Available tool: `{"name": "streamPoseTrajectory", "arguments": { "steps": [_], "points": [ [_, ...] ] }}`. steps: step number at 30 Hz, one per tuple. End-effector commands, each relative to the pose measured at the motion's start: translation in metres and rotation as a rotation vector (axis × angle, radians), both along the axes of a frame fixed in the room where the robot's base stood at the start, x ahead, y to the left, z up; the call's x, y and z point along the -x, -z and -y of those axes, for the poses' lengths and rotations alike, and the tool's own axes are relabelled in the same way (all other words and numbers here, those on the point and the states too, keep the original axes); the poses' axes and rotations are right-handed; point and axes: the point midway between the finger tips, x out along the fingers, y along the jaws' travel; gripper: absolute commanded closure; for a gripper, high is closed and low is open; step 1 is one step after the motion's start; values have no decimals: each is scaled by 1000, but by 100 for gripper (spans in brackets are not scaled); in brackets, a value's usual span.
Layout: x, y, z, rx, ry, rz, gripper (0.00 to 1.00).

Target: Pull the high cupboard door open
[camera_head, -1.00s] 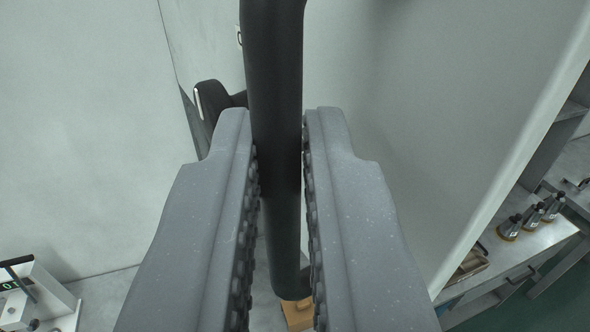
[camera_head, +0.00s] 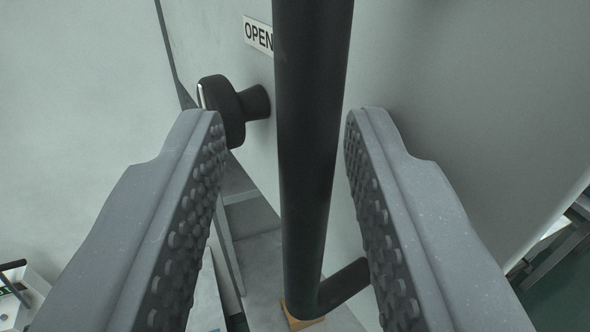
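The high cupboard door (camera_head: 440,150) is a pale grey panel on the right. It stands open at an angle, with a gap along its left edge. Its black vertical bar handle (camera_head: 308,150) runs down the middle of the view, and its lower bracket bends back to the door. My gripper (camera_head: 284,118) is open, with one studded finger on each side of the bar. Clear space shows between the bar and both fingers. A black round knob (camera_head: 233,108) sticks out left of the bar.
An "OPEN" label (camera_head: 258,34) is on the door behind the bar. A small orange-brown block (camera_head: 303,321) shows below the handle. Bench framing (camera_head: 560,240) is at the lower right. A white device with a black handle (camera_head: 15,290) is at the lower left.

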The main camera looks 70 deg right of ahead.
Motion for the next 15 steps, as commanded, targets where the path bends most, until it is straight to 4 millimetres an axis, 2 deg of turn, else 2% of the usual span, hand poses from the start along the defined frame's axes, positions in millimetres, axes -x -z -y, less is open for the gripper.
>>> {"name": "streamPoseTrajectory", "arguments": {
  "steps": [15],
  "points": [
    [3,-2,-4,2,-5,6,68]
  ]
}}
